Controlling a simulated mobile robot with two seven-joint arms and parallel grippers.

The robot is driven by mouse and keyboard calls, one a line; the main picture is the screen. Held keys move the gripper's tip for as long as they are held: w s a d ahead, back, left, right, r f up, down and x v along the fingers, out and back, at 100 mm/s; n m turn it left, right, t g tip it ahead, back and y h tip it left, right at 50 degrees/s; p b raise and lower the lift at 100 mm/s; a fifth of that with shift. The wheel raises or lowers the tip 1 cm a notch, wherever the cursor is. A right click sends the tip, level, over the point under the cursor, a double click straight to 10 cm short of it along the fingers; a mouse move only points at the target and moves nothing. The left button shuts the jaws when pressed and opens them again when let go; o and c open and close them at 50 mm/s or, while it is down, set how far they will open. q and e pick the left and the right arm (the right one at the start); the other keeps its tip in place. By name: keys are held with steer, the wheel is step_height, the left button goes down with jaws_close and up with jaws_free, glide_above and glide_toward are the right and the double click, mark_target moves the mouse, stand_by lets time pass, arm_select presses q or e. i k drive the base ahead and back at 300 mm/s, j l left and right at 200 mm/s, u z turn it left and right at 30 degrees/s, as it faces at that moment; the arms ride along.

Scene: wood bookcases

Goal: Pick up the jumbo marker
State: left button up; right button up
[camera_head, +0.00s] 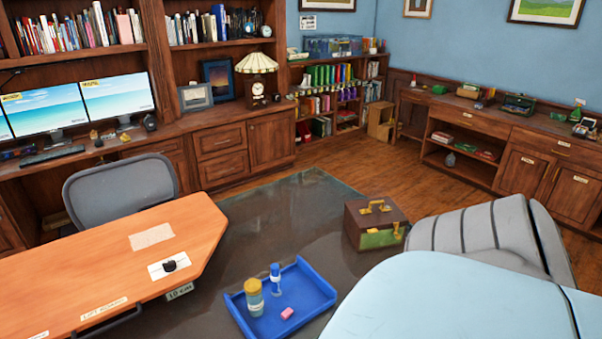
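No thing in view is clearly readable as the jumbo marker. The closest match is a small upright cylinder with a blue cap (275,271) and a pale lower body, in the blue tray (318,278) at the lower middle of the head view. Beside it in the tray stand a teal jar with a yellow lid (254,299) and, lying flat, a pink block (287,313). Neither of my grippers shows in the head view.
A wooden desk (100,270) fills the lower left, with a small dark object (169,266) on a white sheet. A brown box with gold handles (376,224) stands behind the tray. A pale blue surface (440,305) and grey padded seat (490,235) fill the lower right.

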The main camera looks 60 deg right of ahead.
mark_target(276, 285)
steer(key=z, duration=1.7)
steer(key=u, duration=0.35)
steer(key=l+u, duration=0.15)
steer(key=u, duration=0.2)
steer(key=l+u, duration=0.1)
steer(key=u, duration=0.25)
steer(key=l+u, duration=0.75)
steer(key=l, duration=0.3)
